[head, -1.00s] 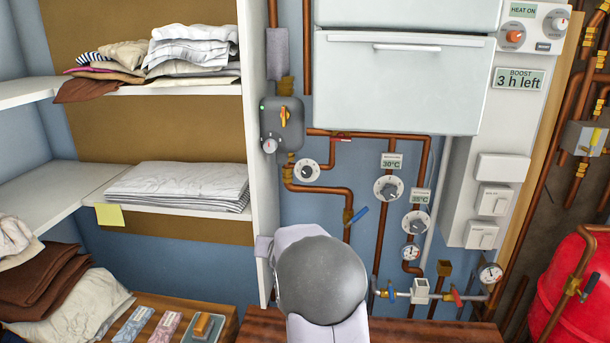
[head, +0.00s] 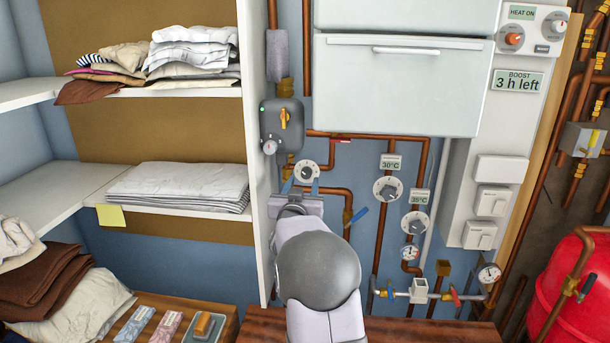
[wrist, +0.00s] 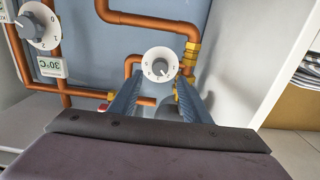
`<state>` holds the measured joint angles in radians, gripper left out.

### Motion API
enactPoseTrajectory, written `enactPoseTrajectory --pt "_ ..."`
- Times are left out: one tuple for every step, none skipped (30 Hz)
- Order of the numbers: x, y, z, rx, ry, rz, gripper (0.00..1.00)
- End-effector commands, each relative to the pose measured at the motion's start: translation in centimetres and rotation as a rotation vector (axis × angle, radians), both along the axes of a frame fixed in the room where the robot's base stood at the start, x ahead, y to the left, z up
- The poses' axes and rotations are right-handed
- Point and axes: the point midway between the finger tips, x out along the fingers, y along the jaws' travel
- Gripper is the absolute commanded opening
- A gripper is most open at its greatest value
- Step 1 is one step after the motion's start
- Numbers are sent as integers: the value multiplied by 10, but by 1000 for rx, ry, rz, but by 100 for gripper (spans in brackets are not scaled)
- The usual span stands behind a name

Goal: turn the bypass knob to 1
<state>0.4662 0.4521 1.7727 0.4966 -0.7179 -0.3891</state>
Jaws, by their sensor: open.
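A small round white dial with a grey knob (head: 307,171) sits on the copper pipework below the grey pump unit; no name is readable on it, but it appears to be the bypass knob. In the wrist view the knob (wrist: 159,66) is near the picture's middle, with small marks around it that I cannot read surely. My gripper (head: 301,187) is open and empty just below the dial in the head view. In the wrist view my gripper (wrist: 161,80) has one blue finger on each side, with the knob between or just beyond the tips. Contact is not visible.
Two larger dials (head: 387,188) (head: 415,222) with temperature labels are to the right. The grey pump unit (head: 282,125) and a white shelf panel (head: 262,230) stand close on the left. Copper pipes run around the dial.

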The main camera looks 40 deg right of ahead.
Motion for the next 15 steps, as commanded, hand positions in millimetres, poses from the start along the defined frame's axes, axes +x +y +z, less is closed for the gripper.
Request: enactPoseTrajectory --pt "4 -5 2 1 1 -2 44" --pt "7 -8 2 1 1 -2 44" --pt "10 -11 2 2 1 -2 44" --pt "13 -14 2 2 1 -2 44" --pt "15 -16 3 2 1 -1 44" --pt "18 -19 2 2 1 -1 44" --pt "21 -21 2 1 0 -1 44" --pt "23 -23 2 2 1 -1 44" --pt "25 -26 2 1 0 -1 44" --pt "27 -27 2 1 0 0 44" --pt "29 -29 2 1 0 -1 44" --pt "31 -31 2 1 0 -1 44" --pt "32 -32 1 1 0 -1 44" --pt "33 -33 1 2 1 -1 44" --pt "34 -34 1 2 1 -1 44"
